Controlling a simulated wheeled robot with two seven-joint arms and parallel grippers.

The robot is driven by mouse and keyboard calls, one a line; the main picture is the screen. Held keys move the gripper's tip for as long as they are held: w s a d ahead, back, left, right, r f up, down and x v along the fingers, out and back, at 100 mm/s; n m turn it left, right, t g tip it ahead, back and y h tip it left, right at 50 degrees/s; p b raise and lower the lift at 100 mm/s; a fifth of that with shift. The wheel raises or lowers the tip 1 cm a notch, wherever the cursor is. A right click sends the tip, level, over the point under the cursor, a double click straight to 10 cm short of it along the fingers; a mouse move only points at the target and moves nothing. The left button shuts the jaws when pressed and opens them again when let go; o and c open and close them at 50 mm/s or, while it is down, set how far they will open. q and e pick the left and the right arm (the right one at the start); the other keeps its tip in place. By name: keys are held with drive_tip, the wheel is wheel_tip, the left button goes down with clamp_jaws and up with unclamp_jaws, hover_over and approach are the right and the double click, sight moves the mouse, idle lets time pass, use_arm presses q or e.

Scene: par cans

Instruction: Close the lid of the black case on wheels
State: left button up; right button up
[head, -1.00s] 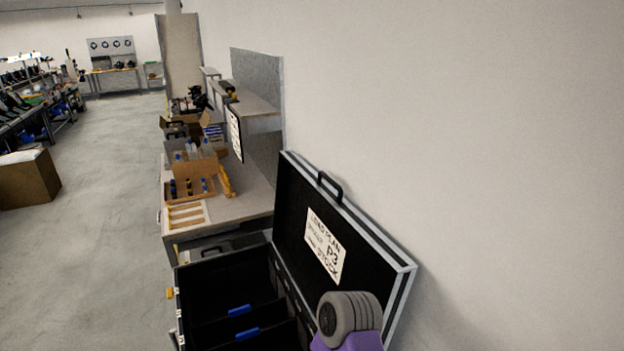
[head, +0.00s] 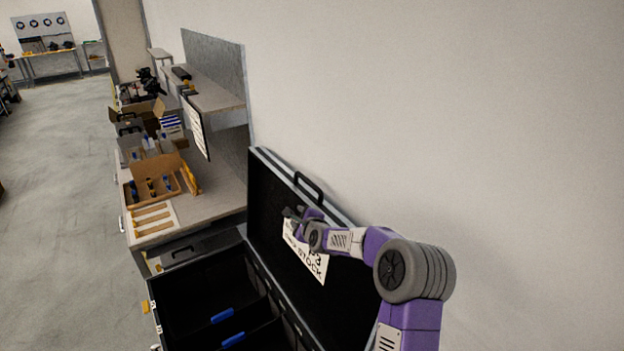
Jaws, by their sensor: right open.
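The black case (head: 190,296) stands open at the bottom of the head view, with dark compartments and blue tabs inside. Its lid (head: 345,300) is raised and leans back near the wall, with a handle (head: 309,187) on its upper edge and a white label (head: 312,262) on its inner face. My right gripper (head: 291,214) is open and empty, in front of the lid's inner face near the handle and label. I cannot tell whether it touches the lid. My right arm hides part of the lid and label. My left gripper is not in view. The case's wheels are hidden.
A workbench (head: 222,187) with an upper shelf stands behind the case along the wall, holding cardboard boxes (head: 160,170) and a tray (head: 152,221). The plain wall (head: 480,140) bounds the right. Open floor (head: 60,230) lies to the left.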

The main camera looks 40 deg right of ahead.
sight(311, 185)
drive_tip(key=d+r+m, duration=0.1)
drive_tip(key=r, duration=0.1)
drive_tip(key=d+r+m+h, duration=0.1)
drive_tip(key=d+r, duration=0.1)
drive_tip(key=r, duration=0.1)
drive_tip(key=s+d+r+t, duration=0.1)
drive_tip(key=d+r, duration=0.1)
drive_tip(key=shift+r+m+h, duration=0.3)
drive_tip(key=shift+m, duration=0.1)
drive_tip(key=shift+s+d+f, duration=0.2)
drive_tip(key=shift+d+f, duration=0.05)
drive_tip(key=shift+d, duration=0.3)
drive_tip(key=shift+n, duration=0.3)
drive_tip(key=p+x, duration=0.2)
drive_tip(key=x, duration=0.4)
drive_tip(key=shift+p+x, duration=0.3)
drive_tip(key=shift+x, duration=0.5)
drive_tip(key=shift+d, duration=0.1)
drive_tip(key=shift+c, duration=0.3)
clamp_jaws()
